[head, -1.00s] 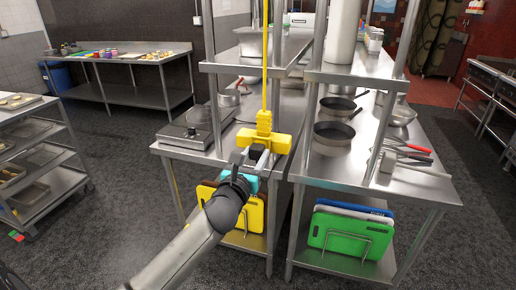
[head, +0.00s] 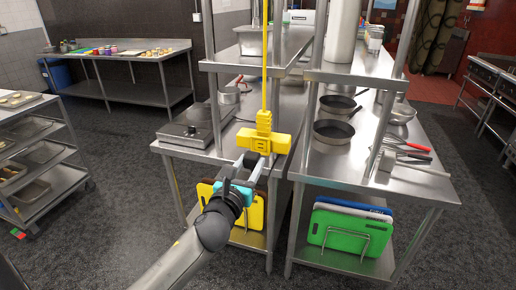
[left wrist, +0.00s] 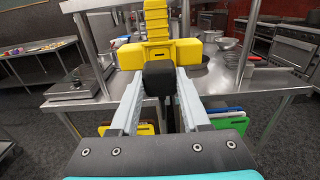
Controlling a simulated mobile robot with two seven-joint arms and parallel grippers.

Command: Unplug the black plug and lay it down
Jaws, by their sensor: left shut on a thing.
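A yellow power outlet block (head: 264,142) hangs on a yellow cord in front of the steel tables. It also fills the upper middle of the left wrist view (left wrist: 130,57). The black plug (left wrist: 159,77) shows in the left wrist view between my finger ends, in front of the block's lower face. I cannot tell whether its prongs are in the block. My left gripper (head: 256,162) is shut on the plug, just below the block. The fingers mostly hide the plug in the head view. My right gripper is not in view.
Steel tables stand behind the block. The left one holds a flat scale-like device (head: 190,131); the right one holds dark pans (head: 333,132) and utensils. Cutting boards, including a green one (head: 335,232), stand on the lower shelves. Open dark floor lies to the left.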

